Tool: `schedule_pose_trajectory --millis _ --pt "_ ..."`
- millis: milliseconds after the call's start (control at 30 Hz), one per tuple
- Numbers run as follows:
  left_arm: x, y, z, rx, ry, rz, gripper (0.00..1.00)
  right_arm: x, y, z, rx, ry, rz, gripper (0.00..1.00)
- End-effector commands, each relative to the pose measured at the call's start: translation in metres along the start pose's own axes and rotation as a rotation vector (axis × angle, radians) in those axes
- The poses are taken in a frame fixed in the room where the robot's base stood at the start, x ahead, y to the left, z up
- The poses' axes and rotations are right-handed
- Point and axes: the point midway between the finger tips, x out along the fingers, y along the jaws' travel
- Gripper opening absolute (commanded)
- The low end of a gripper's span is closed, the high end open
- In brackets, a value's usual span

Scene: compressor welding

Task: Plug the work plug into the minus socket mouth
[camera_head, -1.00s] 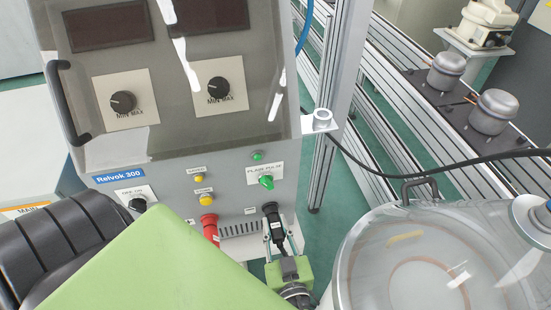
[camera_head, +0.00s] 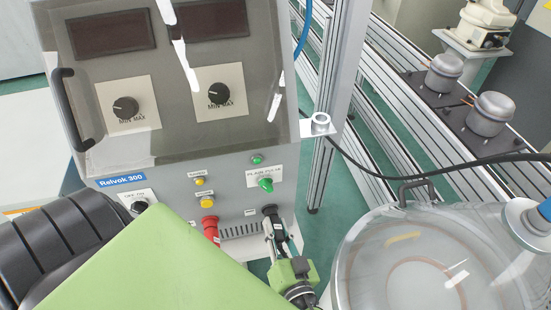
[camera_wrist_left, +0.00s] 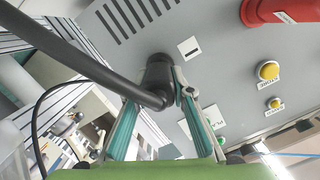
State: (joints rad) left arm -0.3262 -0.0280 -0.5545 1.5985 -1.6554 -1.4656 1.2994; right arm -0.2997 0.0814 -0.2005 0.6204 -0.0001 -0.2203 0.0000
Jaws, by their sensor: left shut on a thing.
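The work plug (camera_head: 270,211) is black and stands at the lower front of the grey welding unit, right of a red connector (camera_head: 209,227). My left gripper (camera_head: 274,235) is shut on the plug from below. In the left wrist view the black plug (camera_wrist_left: 158,75) lies between the green-padded fingers, its front end against the grey panel, and a thick black cable bends away to the upper left. The minus socket mouth is hidden behind the plug, so I cannot tell how deep the plug sits. My right gripper is not in view.
The welding unit has knobs, yellow buttons and a green switch (camera_head: 265,184) above the plug. A large clear-lidded round vessel (camera_head: 410,255) stands close on the right. An aluminium post (camera_head: 333,100) rises behind. A black cable (camera_head: 400,175) runs across to the right.

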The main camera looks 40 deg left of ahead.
Motion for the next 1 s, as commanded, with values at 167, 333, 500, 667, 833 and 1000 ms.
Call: schedule_pose_trajectory --millis 167,333,500,667,833,1000 --pt "0.0 0.0 0.0 0.014 0.0 -0.002 0.0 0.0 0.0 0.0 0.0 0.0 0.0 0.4" --pt "0.0 0.0 -0.001 0.048 -0.001 -0.008 0.0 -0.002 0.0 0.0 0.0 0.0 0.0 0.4" --pt "0.001 0.001 -0.001 0.285 -0.004 -0.043 0.0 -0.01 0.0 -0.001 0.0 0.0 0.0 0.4" --pt "0.001 0.002 0.0 0.469 -0.006 -0.07 0.0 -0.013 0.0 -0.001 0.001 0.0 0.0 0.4" --pt "0.001 0.003 0.001 0.509 -0.006 -0.076 0.0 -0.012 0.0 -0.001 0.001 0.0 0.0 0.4" --pt "0.001 0.003 0.001 0.507 -0.006 -0.076 0.4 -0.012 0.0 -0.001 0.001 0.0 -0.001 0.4"
